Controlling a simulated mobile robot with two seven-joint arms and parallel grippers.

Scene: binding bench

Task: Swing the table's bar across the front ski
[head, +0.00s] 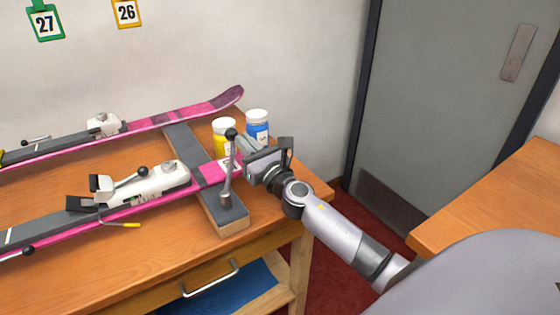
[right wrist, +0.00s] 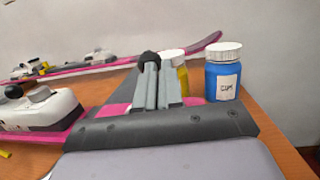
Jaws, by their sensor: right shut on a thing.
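The front ski (head: 210,172), pink and dark with a white binding (head: 150,183), lies across the table (head: 130,262) and over a grey-topped block (head: 222,215). The table's bar (head: 227,185) is a metal rod with a black knob (head: 231,133). It stands nearly upright from the block's near end, beside the ski's near edge. My right gripper (head: 241,143) comes in from the right and is shut on the bar near its knob. In the right wrist view the knob (right wrist: 150,57) shows at the fingertips; the fingers hide the rod. My left gripper is not in view.
A yellow jar (head: 219,126) and a blue jar (head: 257,130) stand close behind my right gripper. A rear ski (head: 205,107) lies farther back. A second table (head: 500,195) stands at right.

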